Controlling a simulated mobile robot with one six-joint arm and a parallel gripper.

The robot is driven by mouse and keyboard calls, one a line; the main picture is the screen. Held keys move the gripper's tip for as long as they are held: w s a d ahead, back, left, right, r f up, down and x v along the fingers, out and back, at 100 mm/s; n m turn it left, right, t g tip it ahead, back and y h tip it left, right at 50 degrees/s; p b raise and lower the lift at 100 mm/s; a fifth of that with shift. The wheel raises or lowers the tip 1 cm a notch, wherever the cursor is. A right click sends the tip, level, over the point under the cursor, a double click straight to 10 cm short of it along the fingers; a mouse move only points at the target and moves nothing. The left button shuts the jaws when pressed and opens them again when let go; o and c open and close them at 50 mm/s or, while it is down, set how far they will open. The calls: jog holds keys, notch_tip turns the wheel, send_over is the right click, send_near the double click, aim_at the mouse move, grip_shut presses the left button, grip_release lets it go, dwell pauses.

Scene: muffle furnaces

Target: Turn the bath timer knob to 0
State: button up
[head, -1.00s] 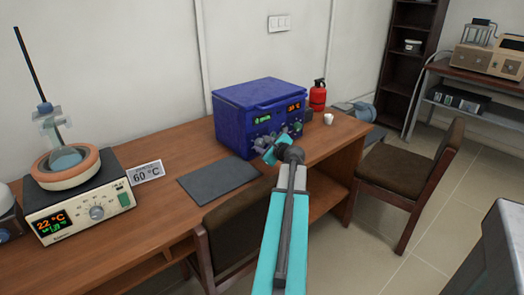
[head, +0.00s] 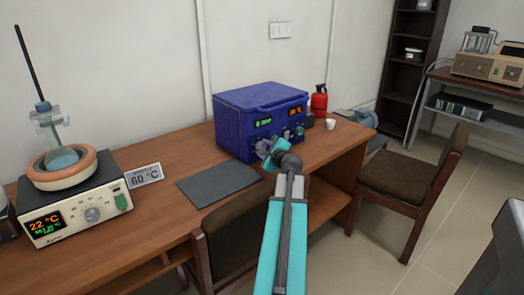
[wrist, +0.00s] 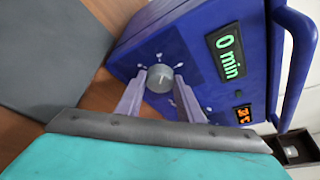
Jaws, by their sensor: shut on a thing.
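The blue bath (head: 240,133) stands on the wooden desk, its front panel facing my arm. Its timer knob (wrist: 160,77) is a round grey knob with tick marks around it in the wrist view. My gripper (wrist: 161,84) has its two pale fingers on either side of this knob and is shut on it. The green timer display (wrist: 229,55) beside it reads "0 min". In the head view my gripper (head: 267,148) is at the left part of the panel, and my wrist hides the knob there.
A dark grey mat (head: 218,184) lies left of the bath. A hotplate (head: 75,208) with a flask stands at far left. A red extinguisher (head: 319,102) and a white cup (head: 330,124) are right of the bath. Chairs (head: 410,190) stand at the desk front.

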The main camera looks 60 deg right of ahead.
jog(key=o, duration=1)
jog(key=shift+w, duration=0.2)
jog(key=shift+o, duration=0.4)
jog(key=shift+s, duration=0.1)
jog(key=shift+r, duration=0.8)
notch_tip(320, 180, up, 2)
jog(key=shift+r+p, duration=0.15)
jog(key=shift+p, duration=0.2)
send_near(259, 138)
jog(key=shift+a+f, duration=0.6)
jog(key=shift+a, duration=0.95)
jog(key=shift+b, duration=0.9)
